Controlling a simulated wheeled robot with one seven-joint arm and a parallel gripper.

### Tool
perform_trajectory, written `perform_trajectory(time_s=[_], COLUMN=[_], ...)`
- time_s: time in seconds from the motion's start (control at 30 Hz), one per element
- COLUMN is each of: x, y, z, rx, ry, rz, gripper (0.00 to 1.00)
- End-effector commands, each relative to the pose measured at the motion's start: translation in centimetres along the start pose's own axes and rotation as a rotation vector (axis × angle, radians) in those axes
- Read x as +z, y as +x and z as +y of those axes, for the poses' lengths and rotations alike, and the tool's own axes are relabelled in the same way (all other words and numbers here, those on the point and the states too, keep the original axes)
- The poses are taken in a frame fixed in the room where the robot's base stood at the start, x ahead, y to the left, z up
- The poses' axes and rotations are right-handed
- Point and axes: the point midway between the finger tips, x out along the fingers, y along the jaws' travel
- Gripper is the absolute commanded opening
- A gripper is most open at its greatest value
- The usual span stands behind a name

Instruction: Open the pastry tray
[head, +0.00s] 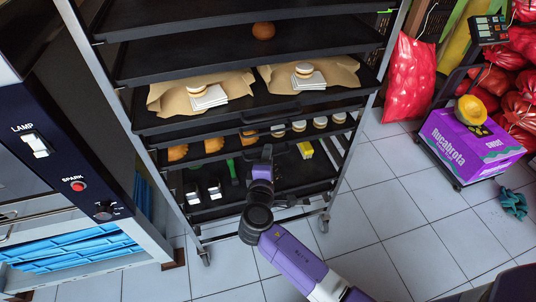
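A rack (375,88) on wheels holds several black trays. The pastry tray seems to be the fourth one down (225,150), with orange pastries (178,152) at left and small white-topped cakes (320,122) at right. It sits in the rack, slightly tilted in the picture. My purple arm reaches up from the bottom right to the front of the rack. My gripper is at the lower level, below the pastry tray's front; its fingers are dark and hidden against the tray behind, so I cannot tell whether they are open or touch anything.
Upper trays hold a brown bun (263,30) and sandwich cookies on brown paper (190,92). A lower tray (230,208) carries several small items. An oven (60,180) stands close at left. A purple box (470,145) and red sacks (410,80) are at right. Tiled floor is clear in front right.

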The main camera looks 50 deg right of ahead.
Motion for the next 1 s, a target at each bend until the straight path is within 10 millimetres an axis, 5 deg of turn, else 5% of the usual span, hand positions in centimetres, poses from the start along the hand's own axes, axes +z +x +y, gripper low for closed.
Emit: perform_trajectory(time_s=[0.33, 0.5, 1.0], x=[-0.01, 0.00, 0.04], y=[0.62, 0.59, 0.51], z=[-0.03, -0.09, -0.72], rx=[-0.001, -0.001, -0.011], ry=[0.000, 0.000, -0.005], rz=[0.001, 0.001, 0.002], gripper=[0.29, 0.00, 0.00])
